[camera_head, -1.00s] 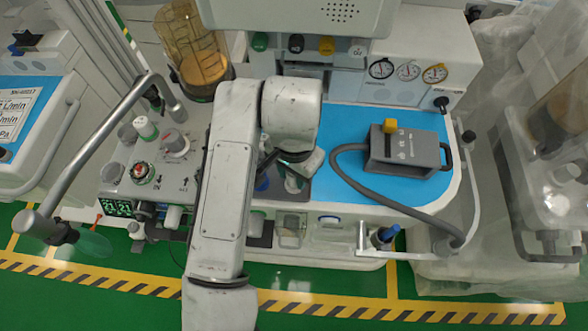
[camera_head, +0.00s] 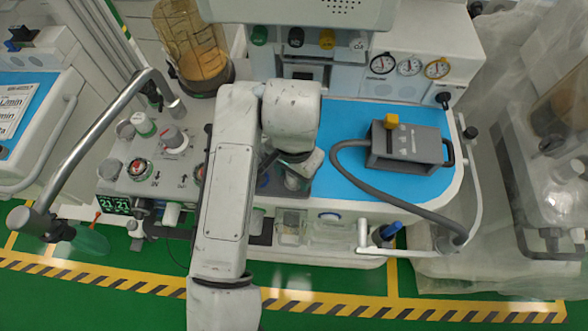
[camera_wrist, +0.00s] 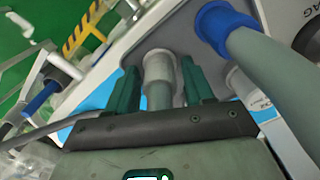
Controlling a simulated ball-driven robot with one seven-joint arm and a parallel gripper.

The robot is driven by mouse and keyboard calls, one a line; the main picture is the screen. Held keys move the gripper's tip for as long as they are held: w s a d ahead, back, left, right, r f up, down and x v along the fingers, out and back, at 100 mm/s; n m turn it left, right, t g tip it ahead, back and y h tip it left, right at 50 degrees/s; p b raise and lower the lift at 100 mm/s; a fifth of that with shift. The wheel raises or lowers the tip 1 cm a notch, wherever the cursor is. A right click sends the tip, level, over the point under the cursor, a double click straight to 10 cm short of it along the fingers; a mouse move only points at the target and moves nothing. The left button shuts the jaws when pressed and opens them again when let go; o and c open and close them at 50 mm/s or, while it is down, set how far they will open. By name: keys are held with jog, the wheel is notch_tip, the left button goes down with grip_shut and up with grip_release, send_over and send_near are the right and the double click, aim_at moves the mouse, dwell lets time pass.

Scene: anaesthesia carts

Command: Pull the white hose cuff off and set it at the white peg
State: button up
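In the wrist view the white hose cuff (camera_wrist: 159,66) sits between the two green fingers of my gripper (camera_wrist: 160,84). It is pale with a wider collar, and a grey-green hose (camera_wrist: 159,97) runs from it towards my palm. The fingers stand apart on either side of the cuff, with thin gaps that look clear of it; contact is hard to judge. In the head view my arm hides the cuff and most of the gripper. A pale stub (camera_wrist: 237,80) shows right of the fingers; I cannot tell whether it is the white peg.
A blue cuff (camera_wrist: 217,22) with a thick hose lies close on the right. A white post (camera_wrist: 58,58) and a blue-ended part (camera_wrist: 40,99) are at the left. A grey box (camera_head: 405,148) with a hose stands on the blue worktop (camera_head: 345,115).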

jog(key=shift+o, duration=0.9)
notch_tip(320, 180, up, 11)
jog(key=shift+f, duration=0.1)
dwell(0.3)
